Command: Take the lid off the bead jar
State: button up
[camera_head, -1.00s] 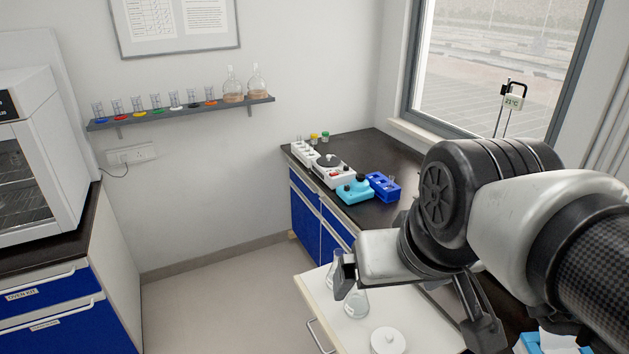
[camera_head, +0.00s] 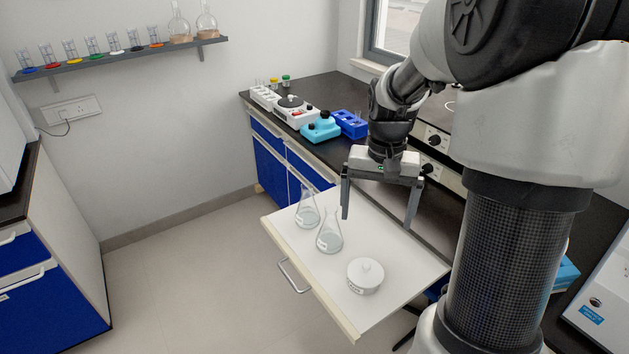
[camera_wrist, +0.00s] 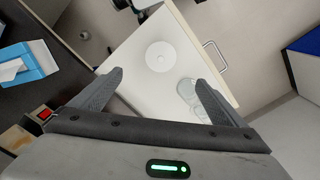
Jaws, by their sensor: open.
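The bead jar (camera_head: 366,283) is a short, round white jar with a label, standing in the open drawer near its front right. Its white lid (camera_head: 367,271) has a small knob and sits on the jar. In the wrist view the lid (camera_wrist: 160,57) shows from above as a white disc between and beyond the fingers. My gripper (camera_head: 378,222) is open and empty, pointing down above the drawer, up and a little right of the jar, apart from it. The jar's contents are hidden.
The pulled-out drawer (camera_head: 410,268) also holds two conical flasks (camera_head: 308,210) (camera_head: 329,232), left of the jar. The dark bench (camera_head: 335,95) behind carries a white device, a light blue device and a blue rack. A light blue box (camera_wrist: 22,65) lies on the bench. Floor is free left of the drawer.

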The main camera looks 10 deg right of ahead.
jog(key=b, duration=0.2)
send_over(366, 266)
jog(key=shift+m, duration=0.3)
jog(key=f, duration=1.3)
jog(key=shift+s+d+f, duration=0.2)
jog(key=shift+d+f, duration=0.05)
jog(key=shift+d, duration=0.15)
jog(key=shift+w+a+f+b, duration=0.1)
jog(key=shift+a+f+b, duration=0.15)
jog(key=shift+f, duration=1.2)
jog(key=shift+w+a+f+b, duration=0.1)
jog(key=shift+f+b, duration=0.1)
jog(key=shift+f, duration=1.2)
jog(key=c, duration=1.1)
